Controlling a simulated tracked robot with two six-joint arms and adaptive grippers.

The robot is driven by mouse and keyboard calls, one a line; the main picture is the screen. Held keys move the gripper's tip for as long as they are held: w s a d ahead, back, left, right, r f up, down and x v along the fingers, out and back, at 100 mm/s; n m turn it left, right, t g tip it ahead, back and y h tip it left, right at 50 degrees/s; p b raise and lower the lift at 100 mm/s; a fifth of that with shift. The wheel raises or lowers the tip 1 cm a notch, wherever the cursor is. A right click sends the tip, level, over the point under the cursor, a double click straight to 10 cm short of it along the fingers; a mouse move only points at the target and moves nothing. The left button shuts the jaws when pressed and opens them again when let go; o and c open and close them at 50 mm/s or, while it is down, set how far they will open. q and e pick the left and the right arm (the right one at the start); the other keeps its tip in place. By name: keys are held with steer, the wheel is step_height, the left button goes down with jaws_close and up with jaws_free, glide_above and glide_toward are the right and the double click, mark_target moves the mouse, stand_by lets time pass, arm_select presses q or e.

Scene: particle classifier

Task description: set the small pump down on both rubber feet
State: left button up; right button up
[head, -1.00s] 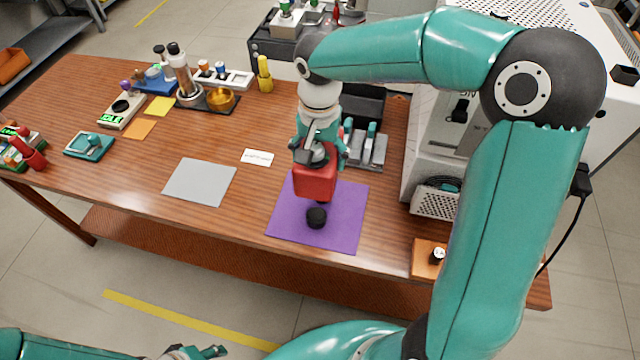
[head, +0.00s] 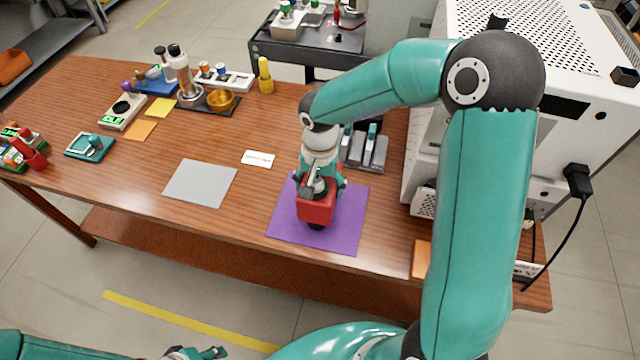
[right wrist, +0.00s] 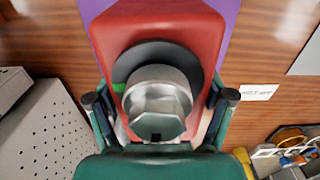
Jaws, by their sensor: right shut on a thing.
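The small pump (head: 317,208) is a red block with a grey metal top, over the purple mat (head: 353,207). My right gripper (head: 321,186) is shut on it from above. In the right wrist view the pump's red body (right wrist: 207,30) and its hexagonal metal part (right wrist: 157,103) sit between the fingers of my right gripper (right wrist: 160,98). A black rubber foot (head: 316,226) shows just under the red body; any other foot is hidden. I cannot tell whether the pump rests on the feet. My left gripper (head: 204,353) is at the bottom edge, apart from the table.
A grey mat (head: 200,183) and a white label card (head: 258,159) lie left of the purple mat. A grey rack (head: 366,150) stands behind it. The white machine (head: 560,110) is close on the right. The table left of the purple mat has free room.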

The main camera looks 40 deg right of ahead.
steer(key=shift+f, duration=0.15)
steer(key=o, duration=1.7)
step_height(320, 180, up, 12)
steer(key=shift+r, duration=0.2)
